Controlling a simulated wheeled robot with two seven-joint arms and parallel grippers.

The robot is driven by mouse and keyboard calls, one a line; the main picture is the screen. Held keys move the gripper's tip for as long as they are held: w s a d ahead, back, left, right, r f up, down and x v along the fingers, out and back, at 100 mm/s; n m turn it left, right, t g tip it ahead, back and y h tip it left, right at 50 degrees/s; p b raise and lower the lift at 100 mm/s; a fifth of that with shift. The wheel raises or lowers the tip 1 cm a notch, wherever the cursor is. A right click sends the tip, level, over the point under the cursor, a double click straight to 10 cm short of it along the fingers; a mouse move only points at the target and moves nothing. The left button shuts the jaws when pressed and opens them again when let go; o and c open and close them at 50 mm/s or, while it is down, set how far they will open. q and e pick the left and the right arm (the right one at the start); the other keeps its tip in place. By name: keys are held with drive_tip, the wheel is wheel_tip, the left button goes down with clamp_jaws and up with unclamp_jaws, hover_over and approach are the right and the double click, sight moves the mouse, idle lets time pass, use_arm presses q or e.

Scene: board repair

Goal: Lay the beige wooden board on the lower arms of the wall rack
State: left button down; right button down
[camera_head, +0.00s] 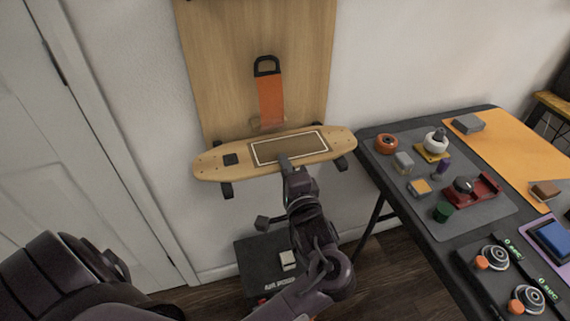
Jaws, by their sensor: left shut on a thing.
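The beige wooden board (216,168), long with rounded ends, a dark square and a white-framed brown panel, is in front of the lower part of the wall rack (215,50). Its right end appears higher in the picture. A black lower arm of the rack shows under its left part (226,190), another under its right part (342,164). I cannot tell whether the board touches these arms. My left gripper (284,162) is shut on the board's near edge around the middle. The fingertips are partly hard to make out. My right gripper is not in view.
An orange strap with a black handle (270,95) hangs on the rack above the board. A dark worktable (440,260) with mats, wheels and small parts stands at right, close to the board's right end. A black box (255,255) is on the floor below. A white door is at left.

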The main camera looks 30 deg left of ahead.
use_arm(q)
drive_tip(key=c, duration=0.6)
unclamp_jaws()
idle(0.5)
